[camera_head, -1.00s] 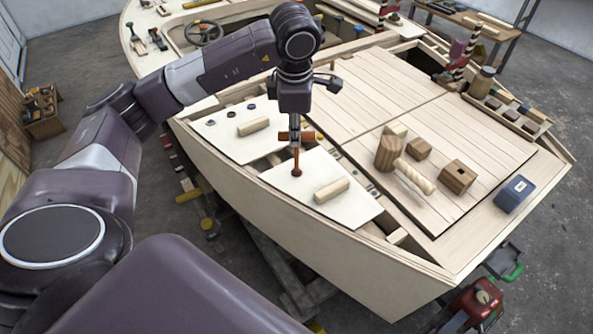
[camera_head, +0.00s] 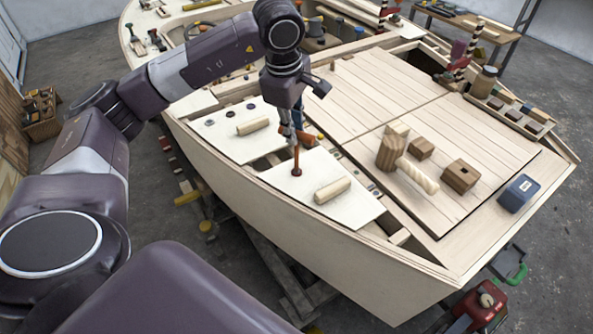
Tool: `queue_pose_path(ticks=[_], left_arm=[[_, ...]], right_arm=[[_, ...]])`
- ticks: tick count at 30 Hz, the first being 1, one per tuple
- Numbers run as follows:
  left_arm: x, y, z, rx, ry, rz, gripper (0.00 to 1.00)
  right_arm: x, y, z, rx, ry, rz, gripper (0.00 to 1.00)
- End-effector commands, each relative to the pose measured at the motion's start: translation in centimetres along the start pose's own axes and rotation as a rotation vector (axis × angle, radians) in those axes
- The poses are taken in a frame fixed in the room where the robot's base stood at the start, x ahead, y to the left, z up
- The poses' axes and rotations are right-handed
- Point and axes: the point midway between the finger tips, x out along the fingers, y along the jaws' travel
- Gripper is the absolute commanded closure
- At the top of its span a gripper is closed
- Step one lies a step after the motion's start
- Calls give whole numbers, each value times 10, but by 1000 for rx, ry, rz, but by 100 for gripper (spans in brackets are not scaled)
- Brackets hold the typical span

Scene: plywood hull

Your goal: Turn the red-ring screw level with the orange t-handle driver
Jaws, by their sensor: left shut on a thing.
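My left gripper (camera_head: 296,138) points down over the near pale panel (camera_head: 345,204). It is shut on the orange t-handle driver (camera_head: 296,160), whose crossbar is mostly hidden between the fingers. The driver's shaft stands nearly upright, and its foot meets the panel near the panel's upper left corner. A small reddish-brown spot shows at that foot. The red-ring screw cannot be made out apart from the driver's tip there, so its angle cannot be told. My right gripper is not in view.
Both pale panels carry a wooden grip; the farther one's grip (camera_head: 252,126) has several dark round fittings near it. Open gaps run beside the panels.

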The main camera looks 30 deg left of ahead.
Motion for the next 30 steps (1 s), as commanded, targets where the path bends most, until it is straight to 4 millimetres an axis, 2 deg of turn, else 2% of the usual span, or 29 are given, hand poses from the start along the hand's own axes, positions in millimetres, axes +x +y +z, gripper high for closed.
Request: queue_pose_path(ticks=[5,19,30], left_arm=[[2,-1,0,16,-3,-3,100],[2,2,-1,456,-91,-3,100],[2,2,-1,496,-98,-2,100]], right_arm=[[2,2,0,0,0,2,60],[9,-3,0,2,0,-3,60],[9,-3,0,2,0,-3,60]])
